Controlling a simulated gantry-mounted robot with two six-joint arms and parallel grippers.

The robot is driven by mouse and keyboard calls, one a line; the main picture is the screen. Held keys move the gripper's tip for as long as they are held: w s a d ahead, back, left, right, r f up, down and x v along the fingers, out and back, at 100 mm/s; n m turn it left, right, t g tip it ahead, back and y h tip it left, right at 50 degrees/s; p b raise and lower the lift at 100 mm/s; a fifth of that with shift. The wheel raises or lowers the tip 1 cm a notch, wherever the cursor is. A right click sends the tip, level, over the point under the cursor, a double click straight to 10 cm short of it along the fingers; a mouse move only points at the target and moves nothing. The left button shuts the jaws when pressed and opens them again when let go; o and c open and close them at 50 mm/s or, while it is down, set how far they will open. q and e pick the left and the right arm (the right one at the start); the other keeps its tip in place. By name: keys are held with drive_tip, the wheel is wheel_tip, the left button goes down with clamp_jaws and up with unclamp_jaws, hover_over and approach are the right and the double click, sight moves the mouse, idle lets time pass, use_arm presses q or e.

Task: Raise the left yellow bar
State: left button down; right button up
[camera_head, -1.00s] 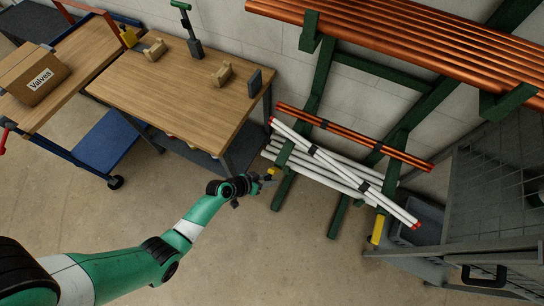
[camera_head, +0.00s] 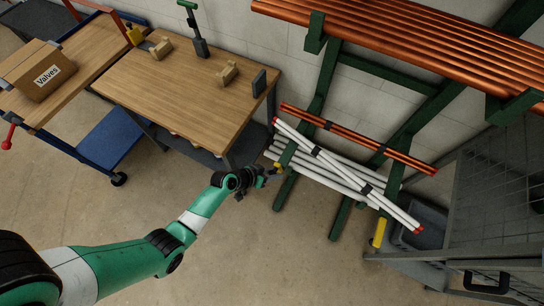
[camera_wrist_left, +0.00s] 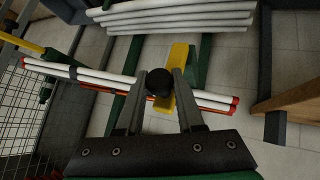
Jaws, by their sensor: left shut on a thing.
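The left yellow bar (camera_head: 278,166) is a small yellow piece low on the rack's left green post in the head view. In the left wrist view the yellow bar (camera_wrist_left: 177,62) is larger, with a round black knob (camera_wrist_left: 159,82) beside it. The fingers partly hide the contact. A second yellow bar (camera_head: 379,232) is low on the right post. My right gripper is not in view.
White pipes (camera_head: 325,178) and red-tipped white pipes (camera_head: 345,172) lie on the green rack close to the gripper. Copper pipes (camera_head: 420,40) lie above. A wooden workbench (camera_head: 170,90) stands left, a wire cage (camera_head: 500,190) right. The front floor is clear.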

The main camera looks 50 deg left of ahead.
use_arm(q)
drive_tip(key=shift+w+a+r, duration=0.15)
drive_tip(key=shift+w+r, duration=0.2)
drive_tip(key=shift+r, duration=0.05)
idle(0.4)
drive_tip(key=c, duration=0.8)
unclamp_jaws()
drive_tip(key=shift+w, duration=0.2)
drive_tip(key=shift+o, duration=1.3)
drive_tip(key=shift+f, duration=0.1)
drive_tip(key=shift+s+a+r+p, duration=0.1)
drive_tip(key=shift+a+r+p, duration=0.05)
drive_tip(key=shift+r+p, duration=0.3)
drive_tip(key=shift+s+a+r+p, duration=0.1)
drive_tip(key=shift+a+r+p, duration=0.05)
drive_tip(key=shift+r+p, duration=0.25)
drive_tip(key=s+a+r+p, duration=0.1)
drive_tip(key=a+r+p, duration=0.1)
drive_tip(key=r+p, duration=0.2)
drive_tip(key=s+a+r+p, duration=0.1)
drive_tip(key=r+p, duration=0.3)
drive_tip(key=r, duration=0.2)
drive_tip(key=shift+s+a+r+p, duration=0.25)
drive_tip(key=shift+a+p, duration=0.15)
